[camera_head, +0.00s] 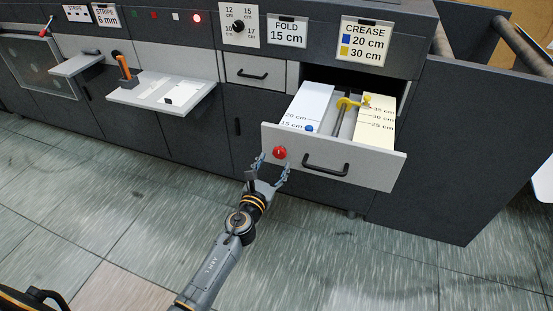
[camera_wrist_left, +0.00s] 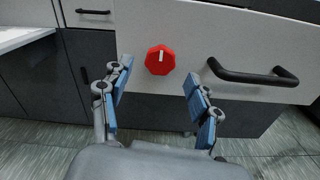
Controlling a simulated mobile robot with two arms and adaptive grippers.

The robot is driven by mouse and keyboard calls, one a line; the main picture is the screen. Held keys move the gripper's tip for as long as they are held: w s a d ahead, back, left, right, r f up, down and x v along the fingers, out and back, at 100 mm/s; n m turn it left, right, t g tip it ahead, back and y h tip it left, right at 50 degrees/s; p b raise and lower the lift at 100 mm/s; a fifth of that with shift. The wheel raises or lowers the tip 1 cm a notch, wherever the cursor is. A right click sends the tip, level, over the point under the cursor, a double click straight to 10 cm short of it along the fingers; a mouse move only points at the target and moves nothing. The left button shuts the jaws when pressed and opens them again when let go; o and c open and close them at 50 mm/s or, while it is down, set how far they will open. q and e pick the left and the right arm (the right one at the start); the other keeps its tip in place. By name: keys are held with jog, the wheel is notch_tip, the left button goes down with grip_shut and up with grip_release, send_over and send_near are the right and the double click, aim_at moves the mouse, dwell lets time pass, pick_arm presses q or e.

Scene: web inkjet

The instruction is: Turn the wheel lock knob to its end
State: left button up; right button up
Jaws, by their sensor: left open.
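The wheel lock knob is a red faceted knob (camera_head: 279,153) on the left part of the open drawer's front. It also shows in the left wrist view (camera_wrist_left: 160,60), with a white mark on its upper middle, pointing about straight up. My left gripper (camera_head: 275,167) is open in front of the drawer front, just below the knob in the head view. In the left wrist view its two blue-padded fingers (camera_wrist_left: 158,85) stand apart, one on each side of the knob and short of it. Nothing is between the fingers. My right gripper is in neither view.
The pulled-out drawer (camera_head: 390,175) has a black handle (camera_head: 326,163) right of the knob. Inside are a white scale board, a cream scale board and a yellow slider (camera_head: 346,104). A shelf (camera_head: 160,92) juts out at left. The floor in front is clear.

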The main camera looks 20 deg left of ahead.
aim_at(278, 155)
pick_arm(q)
jog(key=shift+w, duration=1.2)
jog(key=shift+w+d, duration=0.1)
jog(key=shift+w, duration=0.3)
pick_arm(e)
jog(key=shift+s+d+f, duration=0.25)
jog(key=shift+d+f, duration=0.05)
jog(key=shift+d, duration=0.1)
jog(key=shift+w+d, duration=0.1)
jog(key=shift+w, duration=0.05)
pick_arm(q)
jog(key=c, duration=1.2)
